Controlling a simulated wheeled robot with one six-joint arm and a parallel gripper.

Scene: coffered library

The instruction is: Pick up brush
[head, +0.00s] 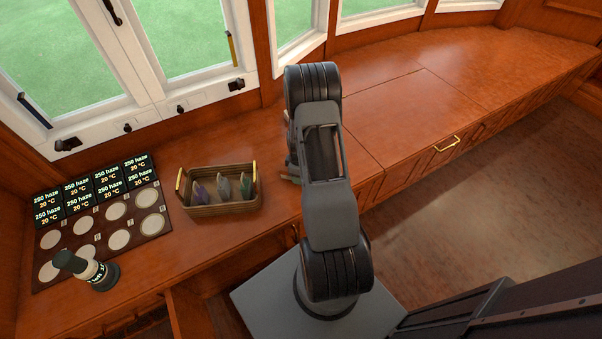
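I cannot make out a brush for certain. A short upright object with a dark cylindrical top, a pale labelled band and a round dark base (89,270) stands at the lower left, at the edge of a dark board. My arm rises through the middle of the view and hides most of its far end. Only a sliver of my gripper end (290,165) shows at the arm's left side, above the wooden counter. A small greenish bit (290,179) shows there too, too small to identify. The fingers are hidden.
A brown basket (222,209) with yellow handles holds several small coloured items. The dark board (155,225) carries pale discs and black labels reading "250 haze 20 °C". White-framed windows line the back. The counter (450,80) right of my arm is bare.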

